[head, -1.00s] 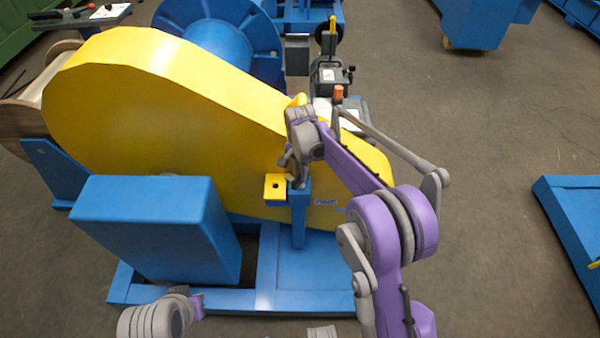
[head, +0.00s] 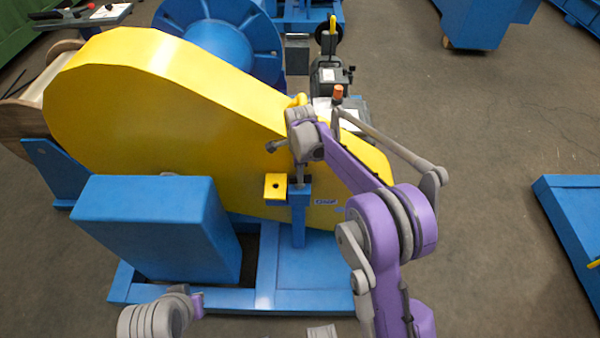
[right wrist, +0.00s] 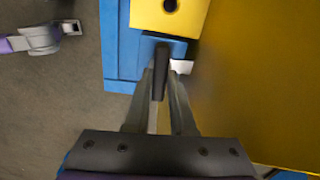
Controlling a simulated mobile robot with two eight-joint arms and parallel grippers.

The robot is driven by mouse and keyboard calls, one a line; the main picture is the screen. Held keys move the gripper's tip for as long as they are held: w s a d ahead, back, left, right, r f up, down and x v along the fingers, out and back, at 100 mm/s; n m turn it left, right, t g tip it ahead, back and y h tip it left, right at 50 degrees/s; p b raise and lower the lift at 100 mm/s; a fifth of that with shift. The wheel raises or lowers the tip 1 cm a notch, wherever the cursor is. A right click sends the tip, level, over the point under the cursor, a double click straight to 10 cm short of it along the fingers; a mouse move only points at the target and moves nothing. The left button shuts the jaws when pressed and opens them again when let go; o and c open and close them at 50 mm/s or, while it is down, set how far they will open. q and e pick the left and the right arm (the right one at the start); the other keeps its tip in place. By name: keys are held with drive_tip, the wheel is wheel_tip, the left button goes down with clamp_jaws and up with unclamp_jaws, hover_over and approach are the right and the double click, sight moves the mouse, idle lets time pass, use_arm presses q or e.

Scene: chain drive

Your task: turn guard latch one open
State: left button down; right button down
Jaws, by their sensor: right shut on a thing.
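The yellow chain guard (head: 170,110) stands over the blue frame. A yellow tab with a dark hole (head: 275,187) sticks out from its near side, beside a blue post (head: 298,215). The tab also shows at the top of the right wrist view (right wrist: 170,14). My right gripper (head: 300,182) points down at the post top and is shut on the black latch handle (right wrist: 160,70), which lies between its fingers in the right wrist view. The gripper hides most of the latch in the head view. Part of my left arm shows at the bottom left; its fingers are not clear.
A blue box (head: 155,225) stands left of the post on the blue base frame (head: 310,290). A motor (head: 330,78) and an orange-topped part (head: 338,93) stand behind the guard. The floor at right is clear up to a blue frame (head: 575,230).

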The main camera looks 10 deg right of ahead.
drive_tip(key=shift+m, duration=0.6)
drive_tip(key=c, duration=0.8)
unclamp_jaws()
drive_tip(key=shift+o, duration=0.2)
wheel_tip(320, 180, up, 11)
drive_tip(key=p, duration=0.1)
drive_tip(key=shift+p, duration=0.3)
drive_tip(key=shift+f, duration=0.1)
